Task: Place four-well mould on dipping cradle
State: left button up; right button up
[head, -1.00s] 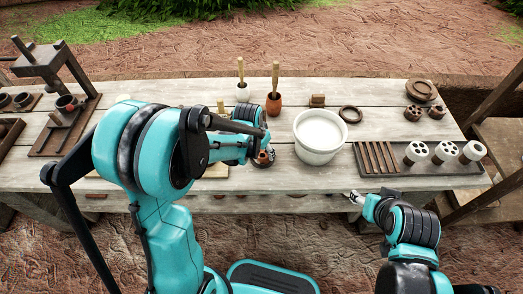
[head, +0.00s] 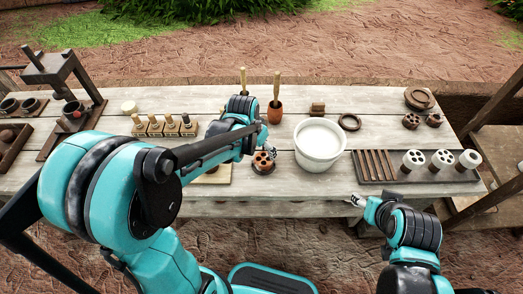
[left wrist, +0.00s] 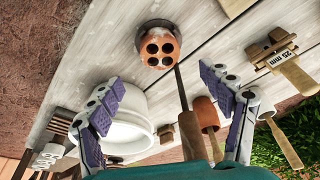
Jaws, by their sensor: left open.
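The four-well mould (head: 263,158) is a reddish-brown clay cylinder with four holes in its top. It also shows in the left wrist view (left wrist: 160,46). It stands upright on a dark, round dipping cradle (head: 263,170), left of the white bowl; the cradle's rim shows in the left wrist view (left wrist: 157,24). My left gripper (left wrist: 160,84) is open and empty, its purple-padded fingers spread wide and apart from the mould. In the head view its fingers are hidden behind my arm. My right gripper (head: 356,200) is at the table's front edge, too small to read.
A white bowl (head: 320,150) stands close right of the mould. A clay pot (head: 275,112) with an upright wooden stick stands behind. A dark tray (head: 440,176) holds rods and white-topped cylinders at right. Several small wooden blocks (head: 172,130) stand at left.

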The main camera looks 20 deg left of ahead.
pick_arm(q)
jog(key=s+a+r+n+t, duration=0.1)
jog(key=s+r+t, duration=0.1)
jog(key=s+r, duration=0.3)
jog(key=s+r+n+t+y, duration=0.1)
jog(key=s+r+n+t, duration=0.1)
jog(key=s+r, duration=0.3)
jog(key=s, duration=0.4)
jog(key=shift+s+a+p, duration=0.3)
jog(key=shift+a, duration=0.1)
